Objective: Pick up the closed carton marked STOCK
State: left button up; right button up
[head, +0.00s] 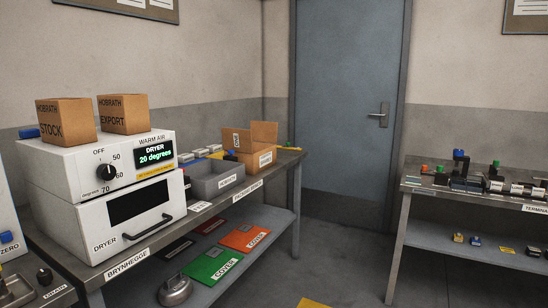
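The closed carton marked STOCK (67,122) is a brown box with "HOBRATH" and "STOCK" on its front. It sits on top of the white dryer (90,163) at the left of the head view. A similar closed carton marked EXPORT (123,115) stands just to its right on the same dryer top. A small blue object (29,133) shows at the STOCK carton's left, partly hidden behind it. Neither of my grippers is in view.
The dryer stands on a metal bench (205,208). Right of it are a grey bin (215,184) and an open carton (258,146). Green and orange covers lie on the lower shelf (240,262). A second bench (430,205) stands right, with free floor between, before a blue door (348,100).

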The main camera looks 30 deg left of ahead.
aim_at(67, 122)
jog(key=i, duration=1.35)
jog(key=u, duration=2.8)
